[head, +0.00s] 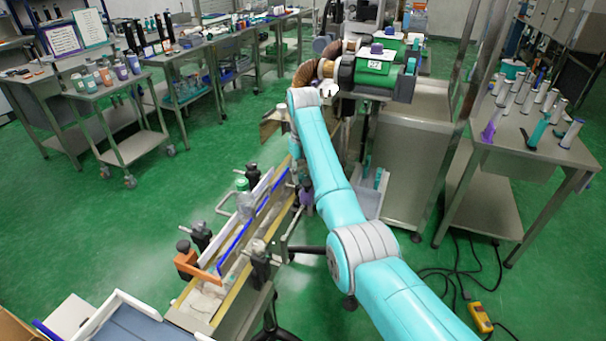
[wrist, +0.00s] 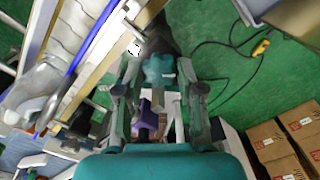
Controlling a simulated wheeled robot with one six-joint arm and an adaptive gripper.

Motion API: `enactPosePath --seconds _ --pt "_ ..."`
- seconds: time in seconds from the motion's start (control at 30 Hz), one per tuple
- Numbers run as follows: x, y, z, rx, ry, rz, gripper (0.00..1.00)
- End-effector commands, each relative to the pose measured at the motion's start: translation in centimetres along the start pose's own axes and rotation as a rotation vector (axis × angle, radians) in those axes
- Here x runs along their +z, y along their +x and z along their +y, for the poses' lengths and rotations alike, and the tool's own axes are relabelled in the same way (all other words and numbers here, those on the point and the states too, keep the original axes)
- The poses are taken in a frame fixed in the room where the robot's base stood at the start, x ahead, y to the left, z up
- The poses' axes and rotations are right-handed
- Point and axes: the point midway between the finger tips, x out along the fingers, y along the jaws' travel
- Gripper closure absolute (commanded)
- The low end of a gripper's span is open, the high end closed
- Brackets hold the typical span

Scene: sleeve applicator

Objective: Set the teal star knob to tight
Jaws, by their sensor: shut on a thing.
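The teal star knob (wrist: 159,69) is in the upper middle of the wrist view, with a small white label beside it. My gripper (wrist: 160,78) has a finger on each side of the knob and is shut on it. How far the knob is turned cannot be read. A purple knob (wrist: 147,116) is closer to the wrist camera, between the fingers' bases. In the head view the purple knob (head: 306,195) shows beside the conveyor, left of my arm. My gripper and the teal knob are hard to make out there, behind the arm.
The conveyor (head: 228,292) with a blue guide rail (head: 240,240) and black clamp knobs runs alongside my arm. A bottle with a green cap (head: 244,199) stands on it. A steel cabinet (head: 410,170) is to the right. A yellow pendant (head: 480,317) and cables lie on the green floor.

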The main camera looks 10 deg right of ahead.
Motion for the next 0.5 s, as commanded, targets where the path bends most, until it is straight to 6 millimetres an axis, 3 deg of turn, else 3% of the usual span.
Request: enactPosePath --seconds 0.17,0.2,0.27,0.5 --pt "0.05 -0.01 0.02 0.000 -0.001 -0.002 0.97" --pt "0.05 -0.01 0.02 0.000 -0.001 -0.002 0.53" --pt "0.04 -0.01 0.02 0.000 -0.001 -0.002 0.38" --pt "0.03 -0.01 0.01 0.000 -0.002 -0.001 0.37"
